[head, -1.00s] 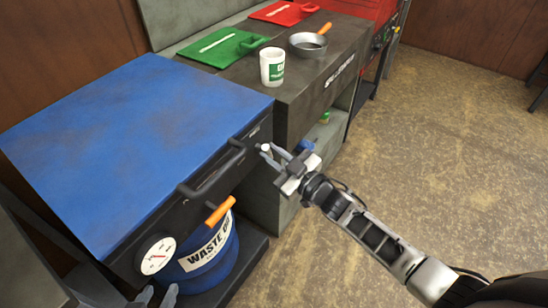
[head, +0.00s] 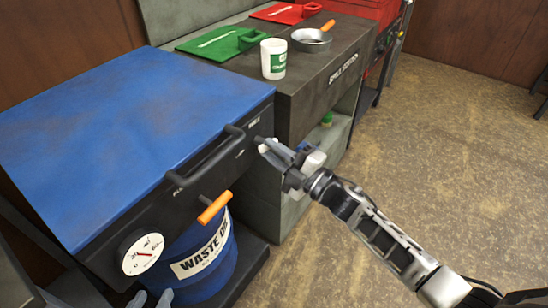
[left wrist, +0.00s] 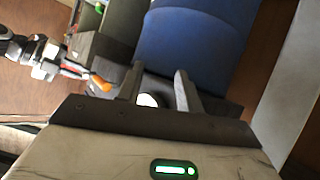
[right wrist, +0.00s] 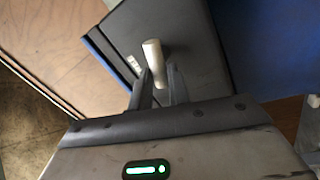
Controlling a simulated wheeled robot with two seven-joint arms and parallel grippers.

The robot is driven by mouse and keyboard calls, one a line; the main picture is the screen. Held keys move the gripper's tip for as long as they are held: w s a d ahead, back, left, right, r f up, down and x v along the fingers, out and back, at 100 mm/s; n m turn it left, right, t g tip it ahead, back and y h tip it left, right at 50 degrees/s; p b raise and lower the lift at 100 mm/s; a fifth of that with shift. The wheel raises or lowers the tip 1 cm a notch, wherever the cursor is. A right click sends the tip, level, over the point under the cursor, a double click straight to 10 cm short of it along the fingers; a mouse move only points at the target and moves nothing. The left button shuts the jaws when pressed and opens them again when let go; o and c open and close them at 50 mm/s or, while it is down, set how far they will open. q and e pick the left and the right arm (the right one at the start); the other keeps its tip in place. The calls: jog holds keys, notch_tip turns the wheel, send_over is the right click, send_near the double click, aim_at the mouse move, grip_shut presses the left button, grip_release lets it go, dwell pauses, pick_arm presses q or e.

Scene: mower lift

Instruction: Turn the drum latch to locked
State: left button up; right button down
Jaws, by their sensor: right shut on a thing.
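A pale peg-like handle (right wrist: 154,62) sticks out of the dark front at the right end of the blue-topped unit (head: 120,115); I take it for the latch, though its label is too small to read. It also shows in the head view (head: 263,148). My right gripper (right wrist: 160,74) is shut on this handle, with its free end showing beyond the fingertips. The same gripper shows in the head view (head: 272,150). My left gripper (head: 150,298) is low at the left, beside the waste drum (head: 207,260). In the left wrist view its fingers (left wrist: 158,72) are apart, with nothing gripped.
The front carries a black bar handle (head: 210,160), an orange handle (head: 214,207) and a round gauge (head: 143,254). A dark counter (head: 325,75) at the right bears a white mug (head: 273,60) and a pan (head: 311,40).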

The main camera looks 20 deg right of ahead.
pick_arm(q)
jog(key=shift+s+d+f+b, duration=0.1)
jog(key=shift+s+f+b, duration=0.1)
jog(key=shift+f+b, duration=0.7)
pick_arm(e)
jog(key=shift+d+f+n+g+y, duration=0.1)
jog(key=shift+f+n+g+y, duration=0.15)
jog(key=shift+n, duration=0.75)
jog(key=shift+n+g+y, duration=0.15)
jog(key=shift+n+y, duration=0.2)
jog(key=shift+n, duration=0.65)
pick_arm(q)
jog(key=shift+r, duration=0.3)
pick_arm(e)
jog(key=shift+n, duration=0.3)
pick_arm(q)
jog(key=shift+w, duration=0.1)
pick_arm(e)
jog(key=c, duration=1.3)
grip_release()
jog(key=shift+c, duration=0.2)
pick_arm(q)
jog(key=shift+f, duration=0.2)
jog(key=shift+w+d+f+b, duration=0.15)
jog(key=shift+f+b, duration=0.1)
jog(key=shift+b, duration=0.2)
pick_arm(e)
jog(key=v, duration=1.6)
jog(key=shift+w, duration=0.15)
